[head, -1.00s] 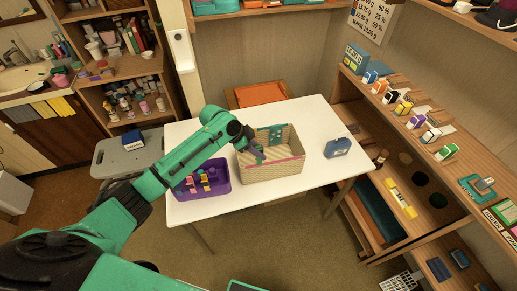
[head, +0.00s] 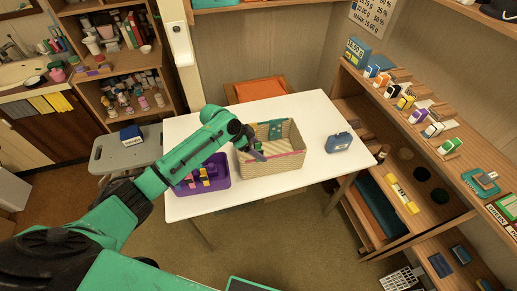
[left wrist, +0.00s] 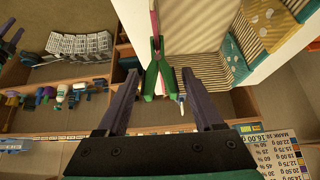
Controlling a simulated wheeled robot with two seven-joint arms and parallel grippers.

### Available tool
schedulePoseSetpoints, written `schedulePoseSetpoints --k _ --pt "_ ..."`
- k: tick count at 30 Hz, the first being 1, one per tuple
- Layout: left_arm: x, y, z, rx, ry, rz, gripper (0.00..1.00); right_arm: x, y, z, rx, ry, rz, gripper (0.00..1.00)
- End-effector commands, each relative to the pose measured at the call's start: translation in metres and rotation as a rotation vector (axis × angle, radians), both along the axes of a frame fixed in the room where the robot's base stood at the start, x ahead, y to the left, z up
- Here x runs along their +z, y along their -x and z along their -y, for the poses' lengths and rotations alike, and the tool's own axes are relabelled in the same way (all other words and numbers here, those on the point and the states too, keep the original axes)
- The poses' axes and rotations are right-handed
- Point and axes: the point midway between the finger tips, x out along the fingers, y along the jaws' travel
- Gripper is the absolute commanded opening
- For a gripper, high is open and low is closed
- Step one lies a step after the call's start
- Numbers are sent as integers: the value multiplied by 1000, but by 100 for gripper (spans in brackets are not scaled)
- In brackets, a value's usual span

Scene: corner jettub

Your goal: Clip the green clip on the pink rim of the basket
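The woven basket (head: 270,172) stands on the white table, with a pink band along its rim (head: 290,154). In the left wrist view the pink rim (left wrist: 154,20) is a thin line near the top centre. The green clip (left wrist: 153,78) is at its lower end and looks to be on the rim, handles spread toward me. My left gripper (left wrist: 161,72) is open, with one dark finger on each side of the clip and gaps between. In the head view this gripper (head: 260,156) is over the basket's near left part; the clip is hard to make out there. My right gripper is not in view.
A purple tray (head: 212,181) with several clips stands left of the basket, under my left arm. A blue-grey box (head: 339,143) is on the table to the right. Shelves (head: 420,140) line the right side. The table's right part is mostly clear.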

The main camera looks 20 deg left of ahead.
Motion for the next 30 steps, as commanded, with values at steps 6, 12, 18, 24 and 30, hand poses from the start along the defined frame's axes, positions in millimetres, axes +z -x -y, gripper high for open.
schedulePoseSetpoints --k 6,12,18,24,30 --pt "0 0 0 0 0 0 68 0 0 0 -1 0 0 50" --pt "11 3 -9 0 -1 2 68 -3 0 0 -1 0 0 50" --pt "46 15 -30 0 -4 5 68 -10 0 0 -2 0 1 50" --pt "89 30 -56 1 -3 3 68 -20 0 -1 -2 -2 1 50" --pt "117 39 -71 1 -1 0 68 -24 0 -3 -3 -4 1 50"
